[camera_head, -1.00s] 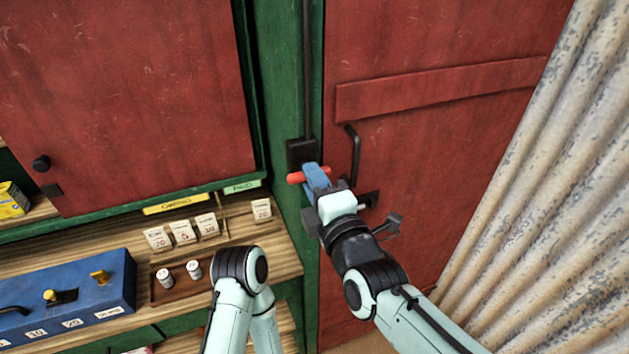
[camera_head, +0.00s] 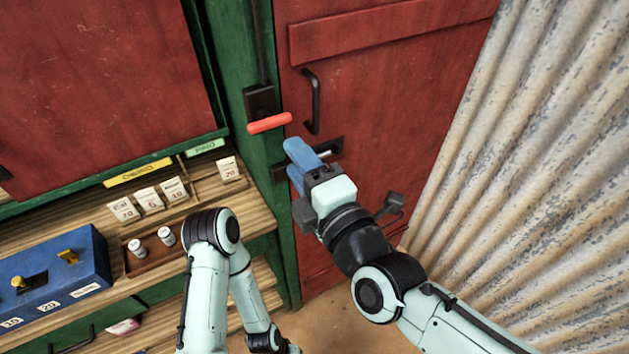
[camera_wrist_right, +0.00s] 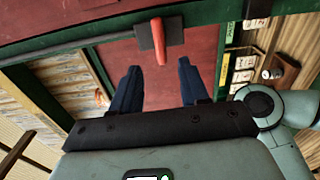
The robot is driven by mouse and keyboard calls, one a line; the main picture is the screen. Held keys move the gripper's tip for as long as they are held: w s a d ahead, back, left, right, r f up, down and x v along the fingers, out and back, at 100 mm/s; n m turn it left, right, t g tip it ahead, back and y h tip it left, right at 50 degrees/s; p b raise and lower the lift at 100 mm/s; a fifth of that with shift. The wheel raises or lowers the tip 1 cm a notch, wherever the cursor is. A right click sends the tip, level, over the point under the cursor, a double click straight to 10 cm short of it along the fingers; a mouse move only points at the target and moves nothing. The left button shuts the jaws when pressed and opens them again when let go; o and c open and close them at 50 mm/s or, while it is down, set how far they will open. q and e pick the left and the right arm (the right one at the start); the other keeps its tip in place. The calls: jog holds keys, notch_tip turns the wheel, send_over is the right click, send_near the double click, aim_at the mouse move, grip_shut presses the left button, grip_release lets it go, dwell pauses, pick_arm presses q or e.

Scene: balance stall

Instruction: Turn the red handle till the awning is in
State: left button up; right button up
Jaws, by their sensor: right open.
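The red handle (camera_head: 270,123) sticks out from a dark crank box (camera_head: 260,101) on the green post beside the red door. My right gripper (camera_head: 291,162), with blue fingers, is open just below and to the right of the handle, apart from it. In the right wrist view the red handle (camera_wrist_right: 160,42) lies ahead of the two spread blue fingers (camera_wrist_right: 157,85), with nothing between them. My left arm shows at the lower middle of the head view, but its gripper jaws cannot be made out. The awning cannot be identified in these frames.
The red door (camera_head: 370,110) has a black pull handle (camera_head: 312,101) and a latch close to my right gripper. A wooden counter (camera_head: 100,225) on the left holds price cards, a blue box (camera_head: 55,283) and small white pots. A corrugated sheet (camera_head: 530,130) stands at right.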

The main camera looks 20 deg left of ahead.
jog(key=v, duration=0.4)
jog(key=shift+s+d, duration=0.1)
jog(key=shift+d, duration=0.1)
dwell(0.3)
